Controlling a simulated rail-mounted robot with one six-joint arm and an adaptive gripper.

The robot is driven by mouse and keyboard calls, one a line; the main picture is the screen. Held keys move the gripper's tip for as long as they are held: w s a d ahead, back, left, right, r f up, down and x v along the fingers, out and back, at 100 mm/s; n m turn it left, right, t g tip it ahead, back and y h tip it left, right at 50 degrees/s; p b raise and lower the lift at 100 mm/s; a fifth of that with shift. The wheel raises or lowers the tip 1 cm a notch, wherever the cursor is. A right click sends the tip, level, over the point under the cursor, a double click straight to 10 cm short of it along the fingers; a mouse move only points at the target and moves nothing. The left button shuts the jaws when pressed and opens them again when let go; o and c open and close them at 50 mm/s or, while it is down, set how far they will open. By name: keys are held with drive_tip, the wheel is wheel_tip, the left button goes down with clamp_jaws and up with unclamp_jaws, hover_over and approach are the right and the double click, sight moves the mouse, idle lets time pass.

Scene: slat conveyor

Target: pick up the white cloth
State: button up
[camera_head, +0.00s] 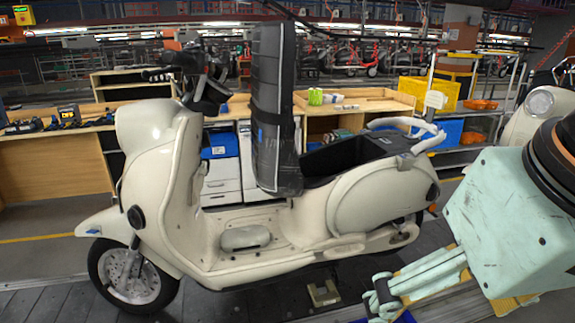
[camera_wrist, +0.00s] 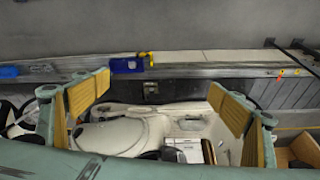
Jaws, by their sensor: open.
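I cannot make out a white cloth for certain in either view. In the head view a pale, rounded lump (camera_head: 245,238) lies on the footboard of a cream scooter (camera_head: 385,195). A small white piece (camera_head: 435,99) shows by the yellow bin at the back right; I cannot tell if either is cloth. My gripper (camera_head: 383,297) is at the lower right, in front of the scooter's rear and apart from it. In the wrist view my gripper (camera_wrist: 160,103) has its yellow-padded fingers spread wide, with nothing held between them. The scooter (camera_wrist: 125,132) shows beyond them.
A tall dark padded panel (camera_head: 275,110) stands over the scooter's footboard. The dark slat conveyor (camera_head: 45,304) runs beneath the scooter. A blue and yellow item (camera_wrist: 130,63) sits by the metal rail (camera_wrist: 210,68). Wooden workbenches (camera_head: 50,160) stand behind. Another scooter (camera_head: 540,102) is at right.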

drive_tip(key=c, duration=1.3)
drive_tip(key=shift+w, duration=0.1)
drive_tip(key=shift+c, duration=0.2)
